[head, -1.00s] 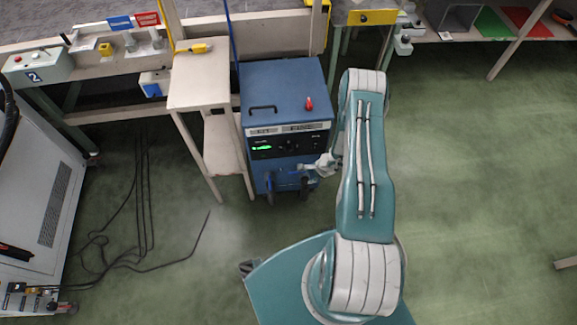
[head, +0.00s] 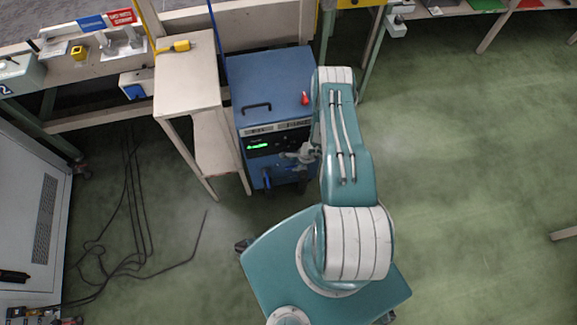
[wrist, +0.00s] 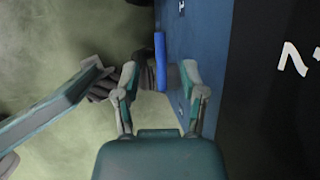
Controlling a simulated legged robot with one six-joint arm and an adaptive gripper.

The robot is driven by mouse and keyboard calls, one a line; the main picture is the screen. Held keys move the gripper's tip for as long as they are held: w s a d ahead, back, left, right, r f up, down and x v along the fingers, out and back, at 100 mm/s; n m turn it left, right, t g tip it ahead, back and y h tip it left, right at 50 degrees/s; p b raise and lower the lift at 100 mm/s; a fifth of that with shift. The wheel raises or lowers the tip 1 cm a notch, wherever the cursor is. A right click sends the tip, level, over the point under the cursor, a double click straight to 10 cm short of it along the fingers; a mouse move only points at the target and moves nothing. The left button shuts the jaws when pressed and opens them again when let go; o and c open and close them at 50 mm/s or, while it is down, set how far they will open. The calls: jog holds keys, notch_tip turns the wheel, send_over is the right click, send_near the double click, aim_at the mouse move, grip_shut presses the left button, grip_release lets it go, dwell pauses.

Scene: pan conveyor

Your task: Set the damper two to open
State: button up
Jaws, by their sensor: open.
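A blue cabinet (head: 272,85) stands in the head view with a dark front panel and a green lit display (head: 258,146). Low on its front is a blue lever-like handle (head: 267,178); I cannot read which damper it is. In the wrist view a blue bar (wrist: 160,60) stands out beside the cabinet's blue face (wrist: 205,40). My gripper (wrist: 158,80) is open, with one finger on each side of the bar's lower end. Contact cannot be told. In the head view my gripper (head: 300,155) is at the cabinet's front, partly hidden by my arm.
A beige stand (head: 188,75) with a yellow tool (head: 173,46) on it is close to the cabinet's left. Black cables (head: 130,220) lie on the floor at left. A red knob (head: 305,98) is on the cabinet top. Floor at right is free.

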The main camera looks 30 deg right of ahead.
aim_at(289, 168)
jog(key=x, duration=0.5)
jog(key=shift+w+a+f, duration=0.1)
jog(key=shift+f, duration=0.2)
grip_shut()
